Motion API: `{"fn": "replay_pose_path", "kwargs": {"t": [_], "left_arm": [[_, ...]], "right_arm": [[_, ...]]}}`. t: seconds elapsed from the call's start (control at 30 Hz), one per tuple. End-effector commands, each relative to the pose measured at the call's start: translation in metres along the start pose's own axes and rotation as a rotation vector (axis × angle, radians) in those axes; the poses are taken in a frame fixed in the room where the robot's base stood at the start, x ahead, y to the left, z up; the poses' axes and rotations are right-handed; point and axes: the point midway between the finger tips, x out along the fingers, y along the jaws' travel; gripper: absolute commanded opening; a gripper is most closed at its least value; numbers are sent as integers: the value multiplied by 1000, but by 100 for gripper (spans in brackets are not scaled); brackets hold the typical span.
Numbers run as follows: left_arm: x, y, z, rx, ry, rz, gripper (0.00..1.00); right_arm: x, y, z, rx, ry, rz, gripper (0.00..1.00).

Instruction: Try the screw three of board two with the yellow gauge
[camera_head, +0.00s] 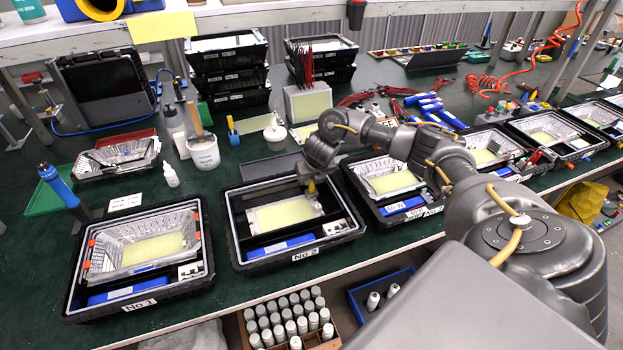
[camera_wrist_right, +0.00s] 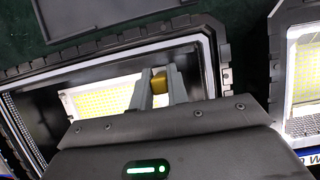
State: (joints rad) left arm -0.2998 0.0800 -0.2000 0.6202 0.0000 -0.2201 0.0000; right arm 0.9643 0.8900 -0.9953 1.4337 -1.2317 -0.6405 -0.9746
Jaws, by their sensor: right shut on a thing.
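Floodlight housing No 2 (camera_head: 296,250) is a black open box at the middle front of the bench, with a yellow LED board (camera_head: 280,214) inside. My right gripper (camera_head: 312,186) reaches down into its right side. In the right wrist view the gripper (camera_wrist_right: 160,88) is shut on the yellow gauge (camera_wrist_right: 159,80), a small yellow piece between the fingertips. The gauge is in front of the LED board (camera_wrist_right: 105,100). I cannot tell whether it touches a screw; the screws are too small to make out. My left gripper is not in view.
Housing No 1 (camera_head: 138,305) stands to the left with a silver reflector in it; another housing (camera_head: 400,214) stands close on the right. A white tub (camera_head: 204,152) and a grey plate (camera_head: 270,168) lie behind. A blue-handled tool (camera_head: 58,186) stands at the left.

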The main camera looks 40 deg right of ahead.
Motion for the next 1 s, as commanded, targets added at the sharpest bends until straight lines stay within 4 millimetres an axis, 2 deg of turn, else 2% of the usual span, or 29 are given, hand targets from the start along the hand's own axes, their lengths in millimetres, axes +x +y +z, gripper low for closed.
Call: {"fn": "replay_pose_path", "kwargs": {"t": [0.17,0.8,1.0], "left_arm": [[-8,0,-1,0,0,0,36],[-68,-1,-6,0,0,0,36],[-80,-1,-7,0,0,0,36]], "right_arm": [[-8,0,4,0,-1,1,0],[-71,0,32,0,-1,0,0],[-84,0,37,0,-1,0,0]]}}
